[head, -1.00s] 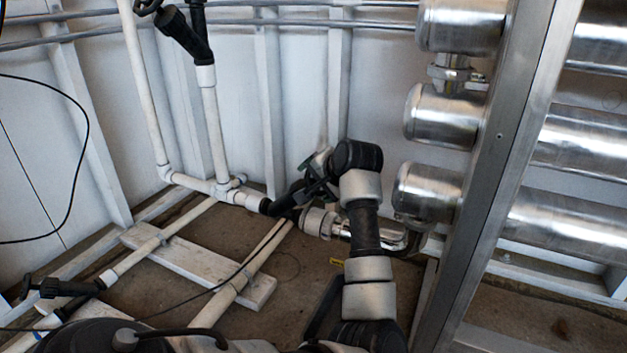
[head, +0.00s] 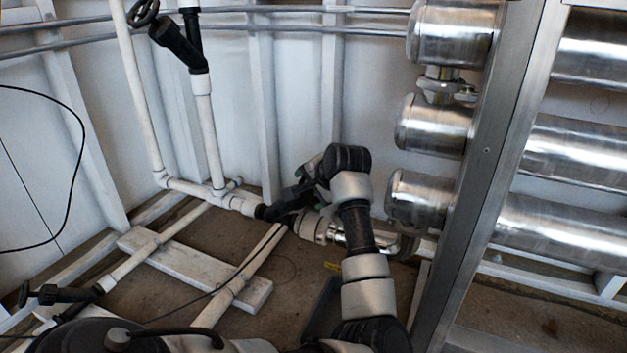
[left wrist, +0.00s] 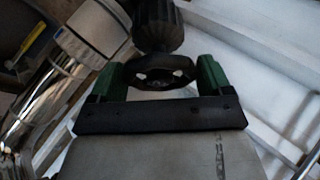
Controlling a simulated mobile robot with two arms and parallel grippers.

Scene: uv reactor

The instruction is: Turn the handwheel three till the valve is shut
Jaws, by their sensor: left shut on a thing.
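My left gripper (head: 308,183) is at the black valve (head: 284,205) low on the white pipe run, in the middle of the head view. In the left wrist view, its green fingers (left wrist: 157,74) sit on either side of a small black handwheel (left wrist: 163,71) and are shut on its rim. A dark ribbed valve part (left wrist: 157,27) shows just beyond the wheel. In the head view my gripper and wrist hide most of this handwheel. No number is legible on it. My right gripper is not in view.
Another black handwheel (head: 143,12) stands high at upper left, and one more (head: 25,294) is at lower left. Shiny steel cylinders (head: 433,124) and a metal post (head: 474,180) stand to the right.

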